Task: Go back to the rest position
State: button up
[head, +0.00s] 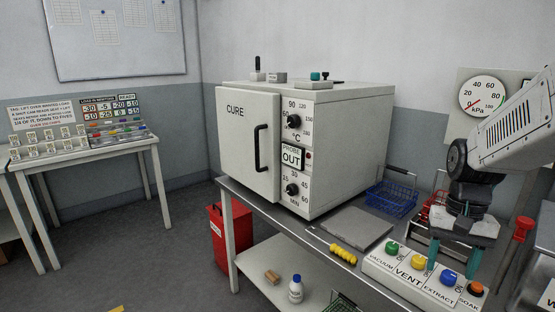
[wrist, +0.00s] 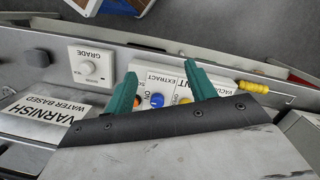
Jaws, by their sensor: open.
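My gripper (head: 453,247) is open, with two teal fingers pointing down over the button panel (head: 425,287) at the right front of the bench in the head view. Nothing shows between the fingers. The panel has green, yellow, blue and orange buttons labelled vacuum, vent, extract and soak. In the wrist view my gripper (wrist: 161,88) has its fingers spread in front of the same panel (wrist: 151,78), with the blue button (wrist: 157,99) between them. I cannot tell whether a finger touches the panel.
A white cure oven (head: 340,145) with its door shut stands on the bench. A grey plate (head: 357,228), a yellow-handled tool (head: 343,254) and a blue wire basket (head: 392,198) lie near the panel. A grade dial (wrist: 90,67) and a varnish label (wrist: 45,112) show in the wrist view.

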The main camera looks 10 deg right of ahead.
jog(key=s+a+r+n+t, duration=0.1)
jog(key=s+a+r+n, duration=0.2)
jog(key=s+a, duration=0.2)
jog(key=s+a+r+n+t, duration=0.1)
jog(key=s+a+r+n, duration=0.2)
jog(key=a, duration=0.7)
jog(key=s+n, duration=0.1)
jog(key=s, duration=0.1)
jog(key=shift+s+a+r+t+h, duration=0.15)
jog(key=shift+s+r+t+h, duration=0.15)
jog(key=shift+s+t+h, duration=0.1)
